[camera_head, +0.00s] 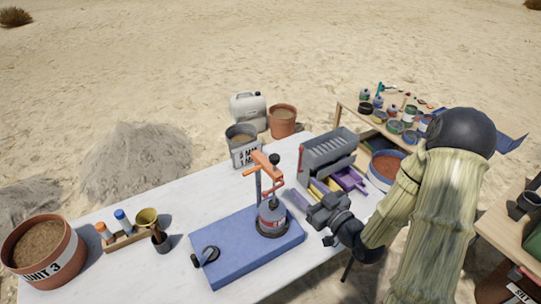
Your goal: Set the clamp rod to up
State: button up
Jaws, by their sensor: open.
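The clamp device stands on a blue base (235,262) on the white table. Below the arm sits a grey canister (271,214) with a red band and a dark foot ring. Which part is the clamp rod I cannot tell for sure. A black crank-like handle (206,256) lies at the base's front left. My gripper (314,214) is open and seems empty, right of the canister and apart from it.
A grey metal box (328,152) with purple and yellow pieces by it stands behind my gripper. A terracotta pot (43,249) and small bottles stand at left. The table's left middle is clear.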

aim_at(271, 156)
jog(key=shift+w, duration=0.1)
jog(key=p+x, duration=0.5)
jog(key=x, duration=1.1)
jog(key=shift+w+a+r+p, duration=0.15)
jog(key=shift+a+p, duration=0.05)
jog(key=shift+p, duration=0.2)
jog(key=shift+w+a, duration=0.25)
jog(key=shift+w, duration=0.1)
